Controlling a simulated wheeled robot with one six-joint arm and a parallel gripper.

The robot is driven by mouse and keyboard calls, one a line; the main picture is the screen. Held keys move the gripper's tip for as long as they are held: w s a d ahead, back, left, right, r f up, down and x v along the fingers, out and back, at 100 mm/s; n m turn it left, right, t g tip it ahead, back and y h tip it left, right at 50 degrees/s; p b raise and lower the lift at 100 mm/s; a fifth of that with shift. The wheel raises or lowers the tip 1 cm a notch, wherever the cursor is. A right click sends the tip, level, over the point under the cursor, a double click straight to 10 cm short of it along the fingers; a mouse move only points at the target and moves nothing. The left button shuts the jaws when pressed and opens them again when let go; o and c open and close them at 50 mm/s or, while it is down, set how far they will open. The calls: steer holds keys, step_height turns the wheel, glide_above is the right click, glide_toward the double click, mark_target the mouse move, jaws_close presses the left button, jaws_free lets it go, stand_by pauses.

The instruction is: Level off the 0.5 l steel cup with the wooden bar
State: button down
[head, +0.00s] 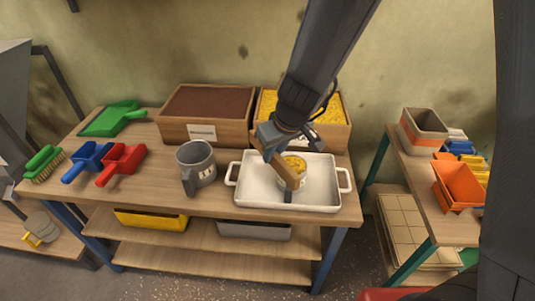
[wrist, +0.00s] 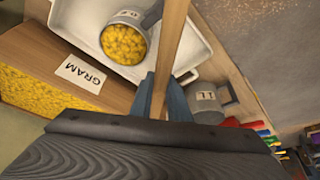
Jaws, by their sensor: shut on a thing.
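The steel cup (wrist: 130,16) stands in the white tray (wrist: 74,18), filled with yellow grain (wrist: 124,44) that looks slightly heaped. In the head view the cup's grain (head: 296,162) shows beside the wooden bar (head: 284,172), which hides part of the cup. My gripper (head: 287,145) is shut on the wooden bar, above the tray (head: 325,183). In the wrist view the bar (wrist: 171,45) runs from between my fingers (wrist: 165,97) past the cup's handle side, beside the grain surface. I cannot tell whether bar and cup touch.
A larger grey jug (head: 196,165) stands left of the tray; it also shows in the wrist view (wrist: 207,103). Behind are a brown-filled box (head: 204,132) and a yellow-grain box (head: 331,141). Red (head: 122,160), blue (head: 88,158) and green (head: 115,117) scoops lie left.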

steer(key=shift+w+d+f+b, duration=0.1)
steer(key=shift+d+f+b, duration=0.05)
steer(key=shift+f+b, duration=0.9)
steer(key=shift+w+d+f+b, duration=0.1)
steer(key=shift+f+b, duration=0.85)
steer(key=shift+f, duration=0.1)
steer(key=shift+d, duration=0.1)
steer(key=shift+w+d+b, duration=0.5)
steer(key=shift+w+d, duration=3.3)
steer(key=shift+d, duration=1.6)
steer(key=shift+w+d+r+p, duration=0.1)
steer(key=shift+d+r+p, duration=0.05)
steer(key=shift+r+p, duration=0.95)
steer(key=shift+w+d+r+p, duration=0.1)
steer(key=shift+r+p, duration=0.65)
steer(key=shift+r, duration=0.5)
